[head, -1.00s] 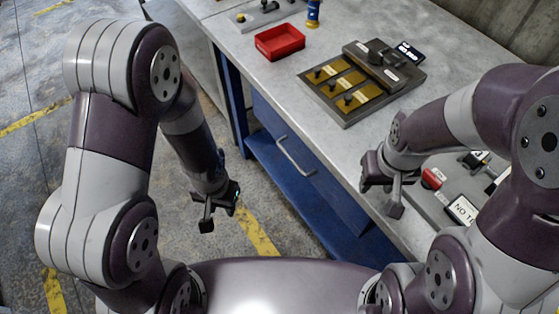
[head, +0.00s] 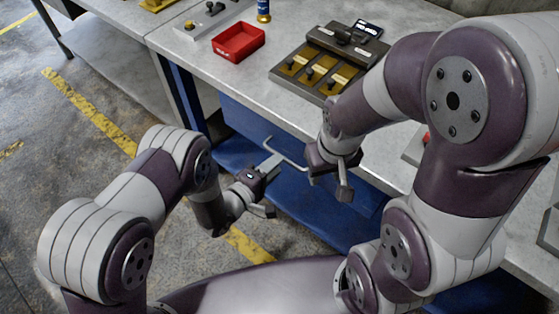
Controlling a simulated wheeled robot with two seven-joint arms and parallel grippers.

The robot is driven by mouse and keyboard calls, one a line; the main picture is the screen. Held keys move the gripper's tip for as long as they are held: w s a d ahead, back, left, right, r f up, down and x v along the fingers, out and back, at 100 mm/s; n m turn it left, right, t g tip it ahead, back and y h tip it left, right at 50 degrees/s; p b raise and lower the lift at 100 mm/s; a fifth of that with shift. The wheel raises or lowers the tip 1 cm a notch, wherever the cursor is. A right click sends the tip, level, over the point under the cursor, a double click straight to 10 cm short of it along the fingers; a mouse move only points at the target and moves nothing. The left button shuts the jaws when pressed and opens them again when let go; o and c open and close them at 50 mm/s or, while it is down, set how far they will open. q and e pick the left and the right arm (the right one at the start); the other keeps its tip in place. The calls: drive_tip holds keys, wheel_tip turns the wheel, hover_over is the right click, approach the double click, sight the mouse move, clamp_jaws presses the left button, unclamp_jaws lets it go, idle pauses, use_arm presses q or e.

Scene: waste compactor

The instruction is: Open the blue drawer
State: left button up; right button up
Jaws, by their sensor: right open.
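The blue drawer (head: 243,118) is under the grey workbench top, and its front looks flush with the bench. Its silver bar handle (head: 288,152) faces me, and its right end is partly covered by my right gripper. My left gripper (head: 272,187) is open and empty, with its fingers pointing right and one finger close to the handle's left part. My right gripper (head: 328,184) is open and points down by the handle's right end. I cannot tell whether either gripper touches the handle.
A red tray (head: 238,43) and a dark board with yellow plates (head: 320,72) lie on the workbench (head: 215,70). A blue lower shelf (head: 235,150) is under the drawer. My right arm covers much of the bench's right side. Floor with yellow lines (head: 95,118) is open at left.

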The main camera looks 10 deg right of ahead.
use_arm(q)
drive_tip(key=x, duration=0.3)
drive_tip(key=shift+w+d, duration=0.1)
drive_tip(key=shift+d, duration=0.05)
clamp_jaws()
